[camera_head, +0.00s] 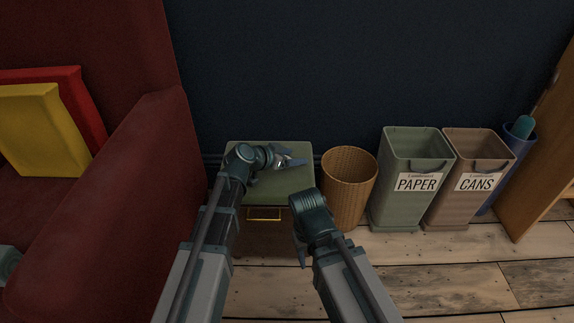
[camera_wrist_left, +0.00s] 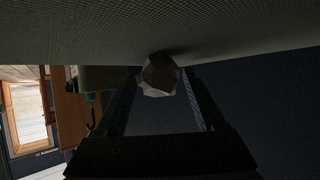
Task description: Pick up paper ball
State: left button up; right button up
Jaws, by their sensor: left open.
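The paper ball (camera_wrist_left: 160,76) is a crumpled, grey-white lump in the left wrist view. It rests against the green surface of the small side table (camera_head: 236,195), which fills the top of that view. My left gripper (camera_head: 292,160) is low over the table top in the head view. Its two open fingers (camera_wrist_left: 161,88) lie on either side of the ball, with gaps visible. In the head view the ball is mostly hidden by the gripper; only a pale patch shows there. My right gripper (camera_head: 300,248) hangs in front of the table, away from the ball; its jaws are unclear.
A wicker basket (camera_head: 349,178) stands right of the table. Beyond it are a green PAPER bin (camera_head: 412,150) and a brown CANS bin (camera_head: 474,150). A red sofa (camera_head: 110,205) with cushions is close on the left. A dark wall stands behind; wooden floor (camera_head: 450,285) is clear in front.

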pick_arm(q)
grip_shut()
dwell(0.4)
jog(key=shift+r, duration=0.1)
notch_tip(320, 180, up, 10)
jog(key=p, duration=1)
notch_tip(320, 180, up, 12)
jog(key=p, duration=1.2)
jog(key=shift+r+p, duration=0.25)
jog(key=shift+p, duration=0.1)
jog(key=shift+d+f, duration=0.1)
jog(key=shift+d, duration=0.05)
